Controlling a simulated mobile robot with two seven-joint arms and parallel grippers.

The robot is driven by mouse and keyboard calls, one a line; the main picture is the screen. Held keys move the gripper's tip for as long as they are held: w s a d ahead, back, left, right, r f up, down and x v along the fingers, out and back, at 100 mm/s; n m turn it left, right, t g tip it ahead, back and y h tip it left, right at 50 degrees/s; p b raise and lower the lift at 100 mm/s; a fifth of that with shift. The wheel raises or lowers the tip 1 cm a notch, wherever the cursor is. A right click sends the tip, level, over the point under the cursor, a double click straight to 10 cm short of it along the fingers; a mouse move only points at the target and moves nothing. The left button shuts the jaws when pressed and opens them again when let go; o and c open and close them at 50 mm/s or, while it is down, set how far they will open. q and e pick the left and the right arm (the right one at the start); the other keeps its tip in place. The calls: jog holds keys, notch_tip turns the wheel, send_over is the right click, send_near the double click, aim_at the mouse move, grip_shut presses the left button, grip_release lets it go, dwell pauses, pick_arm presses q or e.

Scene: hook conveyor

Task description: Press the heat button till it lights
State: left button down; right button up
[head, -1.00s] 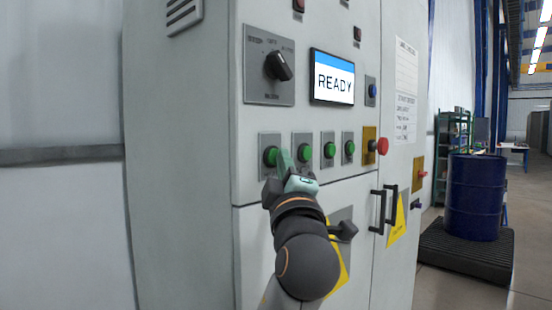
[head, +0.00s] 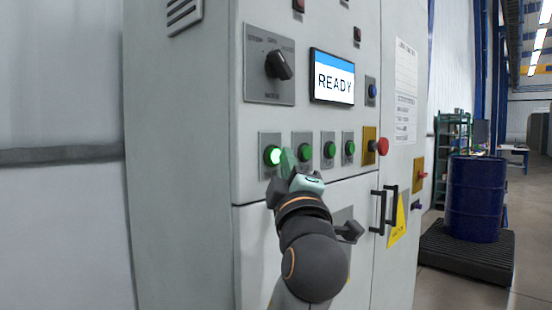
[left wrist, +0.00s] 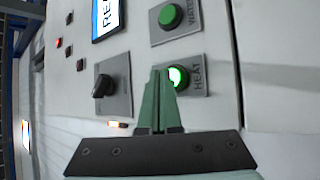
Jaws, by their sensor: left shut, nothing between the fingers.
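The heat button (head: 273,156) is the leftmost of the row of green buttons on the cabinet front, and it glows bright. In the left wrist view the heat button (left wrist: 178,78) shows a bright white-green lit cap on a plate marked HEAT. My left gripper (head: 287,160) is shut and empty, its fingertips just right of the button in the head view. In the wrist view the green fingers (left wrist: 159,76) overlap the left edge of the button. I cannot tell whether they touch it. My right gripper is not in view.
The water button (left wrist: 171,16) is beside the heat button and is unlit. A mode knob (head: 278,65) and a READY screen (head: 333,78) are above. A red mushroom button (head: 382,146) and black door handles (head: 383,210) lie to the right. A blue drum (head: 474,198) stands farther right.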

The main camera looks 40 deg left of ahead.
pick_arm(q)
jog(key=shift+d, duration=0.2)
jog(key=shift+s+d+b, duration=0.2)
jog(key=shift+d+b, duration=0.3)
jog(key=shift+d, duration=2)
